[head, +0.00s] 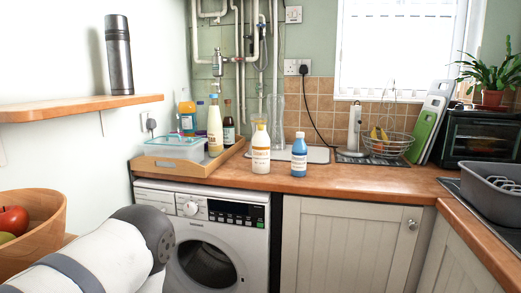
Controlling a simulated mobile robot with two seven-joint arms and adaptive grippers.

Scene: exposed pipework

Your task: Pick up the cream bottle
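A cream-white bottle (261,150) with a printed label and a pale cap stands upright near the front edge of the wooden counter (345,177), above the washing machine's right side. A taller pale yellow bottle (215,128) with a label stands in the wooden tray to the left. A white link of my arm comes in at the lower left. Neither gripper shows in the head view.
The wooden tray (168,165) also holds a lidded plastic box (175,147), a dark bottle (229,132) and other bottles. A clear glass vessel (275,118) stands behind the cream-white bottle. A wooden bowl (38,222) is front left.

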